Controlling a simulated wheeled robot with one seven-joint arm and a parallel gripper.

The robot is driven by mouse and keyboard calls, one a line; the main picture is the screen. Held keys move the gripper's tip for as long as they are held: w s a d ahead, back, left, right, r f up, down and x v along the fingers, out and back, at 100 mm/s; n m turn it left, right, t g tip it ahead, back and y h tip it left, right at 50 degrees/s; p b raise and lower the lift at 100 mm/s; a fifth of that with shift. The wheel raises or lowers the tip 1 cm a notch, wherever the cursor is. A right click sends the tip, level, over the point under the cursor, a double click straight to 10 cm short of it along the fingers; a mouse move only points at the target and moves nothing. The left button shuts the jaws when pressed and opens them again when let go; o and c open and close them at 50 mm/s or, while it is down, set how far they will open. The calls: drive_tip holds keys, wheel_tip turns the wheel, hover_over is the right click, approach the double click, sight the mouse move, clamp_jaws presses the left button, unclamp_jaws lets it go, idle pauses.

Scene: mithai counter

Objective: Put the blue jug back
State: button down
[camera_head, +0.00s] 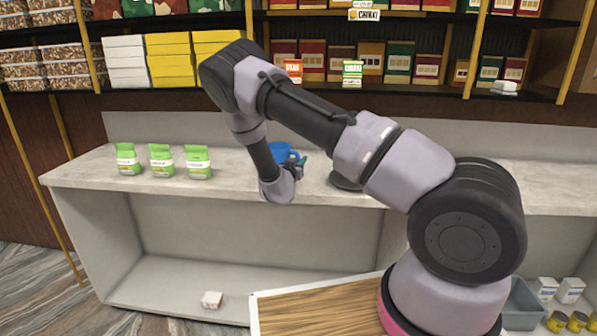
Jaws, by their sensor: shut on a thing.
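The blue jug (281,151) is at the counter, toward its back, just behind the end of my arm. Only its upper part shows; my wrist hides the rest. My gripper (300,164) is at the jug's right side and shut on it. The fingers are small and partly hidden by the wrist. I cannot tell whether the jug's base touches the counter.
Several green packets (161,160) stand on the grey counter (225,178) to the left. A dark object (344,181) sits right of the jug, partly behind my arm. Stocked shelves (420,92) hang above. A small white box (211,299) lies on the lower shelf.

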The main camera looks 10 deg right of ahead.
drive_tip(key=shift+f, duration=1.85)
drive_tip(key=c, duration=0.8)
unclamp_jaws()
drive_tip(key=shift+f, duration=0.1)
